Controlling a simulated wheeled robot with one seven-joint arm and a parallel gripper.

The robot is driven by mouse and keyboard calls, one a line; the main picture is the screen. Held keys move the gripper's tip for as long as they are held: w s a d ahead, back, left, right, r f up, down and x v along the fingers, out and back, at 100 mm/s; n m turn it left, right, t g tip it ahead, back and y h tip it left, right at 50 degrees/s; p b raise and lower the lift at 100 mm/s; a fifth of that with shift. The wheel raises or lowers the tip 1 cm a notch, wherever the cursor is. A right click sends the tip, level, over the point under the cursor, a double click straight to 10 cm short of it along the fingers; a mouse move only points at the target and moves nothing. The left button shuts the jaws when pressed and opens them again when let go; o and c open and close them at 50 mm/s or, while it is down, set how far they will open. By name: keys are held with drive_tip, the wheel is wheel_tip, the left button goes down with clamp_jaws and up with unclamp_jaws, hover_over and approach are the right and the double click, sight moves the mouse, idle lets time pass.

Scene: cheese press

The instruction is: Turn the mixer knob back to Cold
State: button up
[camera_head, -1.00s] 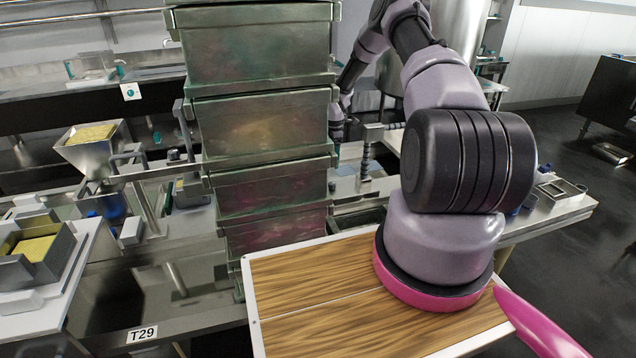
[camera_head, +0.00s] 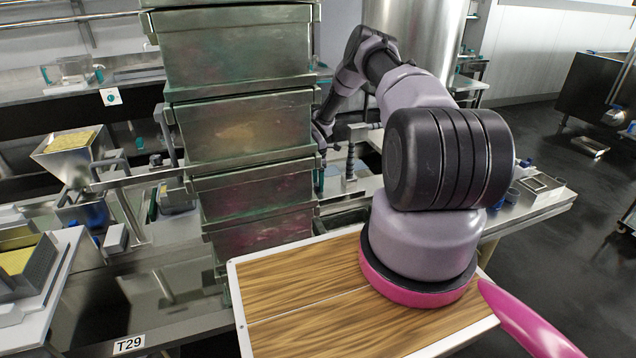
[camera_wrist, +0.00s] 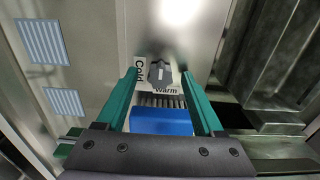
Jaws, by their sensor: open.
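The mixer knob (camera_wrist: 160,73) is a dark grey pointer-shaped knob on a pale plate. The plate carries the word Cold (camera_wrist: 138,74) along its left side and Warm (camera_wrist: 166,91) below the knob. My gripper (camera_wrist: 158,76) has two teal fingers, open, one on each side of the knob in the wrist view. I cannot tell whether they touch it. The knob's exact setting is hard to read. In the head view my gripper is largely hidden behind the stacked crates, and the knob does not show.
A blue block with grey bristles (camera_wrist: 160,121) shows between the fingers, below the knob. A tall stack of greenish metal crates (camera_head: 245,128) stands left of my arm. A steel bench (camera_head: 540,200) runs behind. Open floor (camera_head: 560,260) lies to the right.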

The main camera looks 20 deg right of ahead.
clamp_jaws()
drive_tip(key=shift+m, duration=0.5)
drive_tip(key=m, duration=0.3)
drive_tip(key=shift+m, duration=0.4)
drive_tip(key=m, duration=0.4)
drive_tip(key=shift+m, duration=0.3)
drive_tip(key=m, duration=0.4)
drive_tip(key=shift+m, duration=2.2)
